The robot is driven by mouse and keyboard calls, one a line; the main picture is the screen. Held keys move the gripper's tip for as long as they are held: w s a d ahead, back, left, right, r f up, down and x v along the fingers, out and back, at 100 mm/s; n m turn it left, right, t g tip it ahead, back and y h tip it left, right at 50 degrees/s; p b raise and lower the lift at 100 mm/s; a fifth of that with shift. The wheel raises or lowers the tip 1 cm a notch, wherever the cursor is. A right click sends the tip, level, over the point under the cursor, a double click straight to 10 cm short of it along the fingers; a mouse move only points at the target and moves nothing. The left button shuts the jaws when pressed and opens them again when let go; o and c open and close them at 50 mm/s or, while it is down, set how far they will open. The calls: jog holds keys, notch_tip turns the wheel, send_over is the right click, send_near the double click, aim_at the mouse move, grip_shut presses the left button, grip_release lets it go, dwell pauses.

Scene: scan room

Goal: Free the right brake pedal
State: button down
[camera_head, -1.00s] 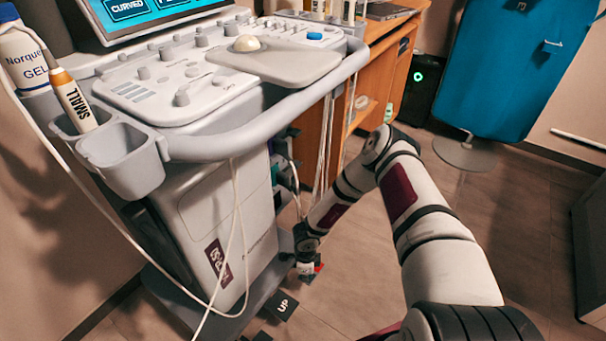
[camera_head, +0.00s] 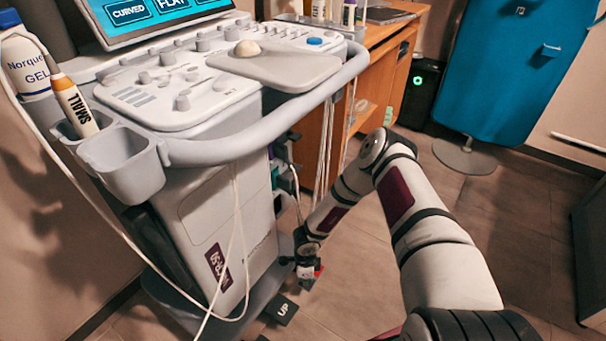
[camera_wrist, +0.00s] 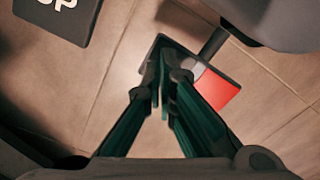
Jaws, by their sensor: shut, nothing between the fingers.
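The right brake pedal is a dark plate with a bright red patch (camera_wrist: 218,89), on a dark stem from the machine's base at the top right of the wrist view. In the head view only a bit of red (camera_head: 318,271) shows beside my gripper (camera_head: 308,276); the rest is hidden. In the wrist view my gripper (camera_wrist: 165,68) is shut and empty, its fingertips over the far-left part of the pedal plate, left of the red patch. I cannot tell whether they touch it.
A dark pedal marked UP (camera_head: 282,309) also shows in the wrist view (camera_wrist: 62,18), left of my fingers. The ultrasound machine (camera_head: 215,225) stands left of my arm, with loose white cables (camera_head: 238,240). Tiled floor (camera_head: 365,270) is clear to the right.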

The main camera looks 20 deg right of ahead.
notch_tip(320, 180, up, 6)
jog(key=p, duration=0.4)
jog(key=shift+f, duration=0.1)
dwell(0.5)
